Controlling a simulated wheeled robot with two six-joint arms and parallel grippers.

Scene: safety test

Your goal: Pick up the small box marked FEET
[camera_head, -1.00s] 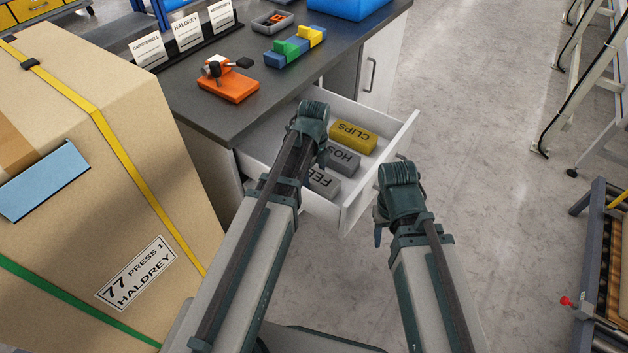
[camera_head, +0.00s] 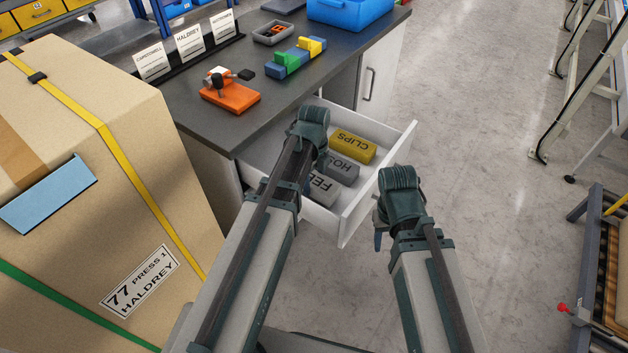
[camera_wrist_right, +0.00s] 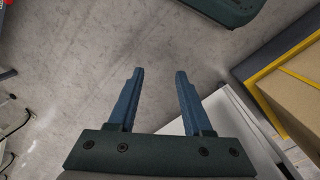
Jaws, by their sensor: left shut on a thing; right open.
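The small grey box marked FEET (camera_head: 322,187) lies in the open white drawer (camera_head: 349,226), at the end of a row of boxes; only "FE" of its lettering shows, as my left arm covers part of it. My left gripper (camera_head: 312,125) is over the drawer; its wrist hides its fingers and whatever they are shut on. My right gripper (camera_head: 379,238) is just outside the drawer's front panel.
The dark worktop (camera_head: 215,134) holds an orange-based clamp (camera_head: 231,96) and colored blocks (camera_head: 295,57). A large strapped carton (camera_head: 100,180) stands at left. Floor right of the drawer is clear.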

